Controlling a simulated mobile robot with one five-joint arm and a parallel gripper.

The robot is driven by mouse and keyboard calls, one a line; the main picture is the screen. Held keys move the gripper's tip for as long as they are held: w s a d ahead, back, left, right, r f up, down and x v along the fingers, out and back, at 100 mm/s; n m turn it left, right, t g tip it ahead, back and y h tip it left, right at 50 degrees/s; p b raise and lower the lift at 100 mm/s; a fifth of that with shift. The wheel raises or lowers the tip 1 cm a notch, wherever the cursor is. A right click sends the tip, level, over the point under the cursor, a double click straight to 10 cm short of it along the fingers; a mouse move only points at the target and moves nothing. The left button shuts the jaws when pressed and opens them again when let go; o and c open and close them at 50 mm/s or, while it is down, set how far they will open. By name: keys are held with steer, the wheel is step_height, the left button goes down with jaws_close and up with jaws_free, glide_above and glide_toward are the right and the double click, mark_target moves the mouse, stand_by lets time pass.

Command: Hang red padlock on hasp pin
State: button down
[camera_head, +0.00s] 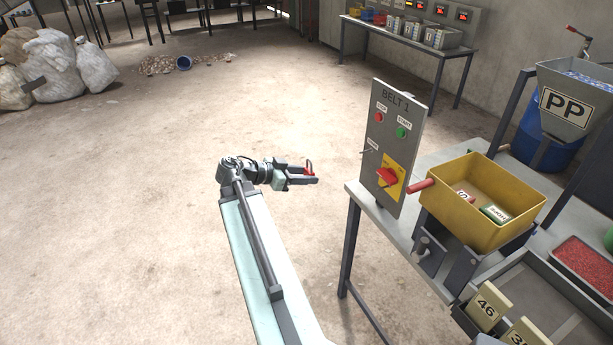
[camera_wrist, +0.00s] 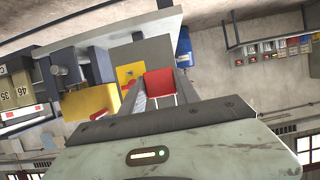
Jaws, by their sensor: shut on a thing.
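My gripper (camera_head: 303,178) is shut on the red padlock (camera_head: 308,169), whose shackle sticks up above the fingers. The padlock also shows as a red block in the wrist view (camera_wrist: 161,83), between the fingers (camera_wrist: 160,95). My gripper is in open air to the left of the grey BELT 1 panel (camera_head: 401,112), apart from it. The panel has a red stop button, a green start button and a red rotary handle (camera_head: 387,176) on a yellow plate. A small thin pin (camera_head: 369,151) sticks out from the panel's left edge; its detail is too small to tell.
The panel stands on a grey table (camera_head: 365,196). A yellow bin (camera_head: 462,172) with a red handle and small labelled blocks is right of it. The floor around my arm is clear.

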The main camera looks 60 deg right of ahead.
steer(key=shift+w+a, duration=0.55)
steer(key=shift+a, duration=0.3)
steer(key=w+a, duration=0.3)
steer(key=a, duration=0.2)
stand_by(0.5)
stand_by(0.7)
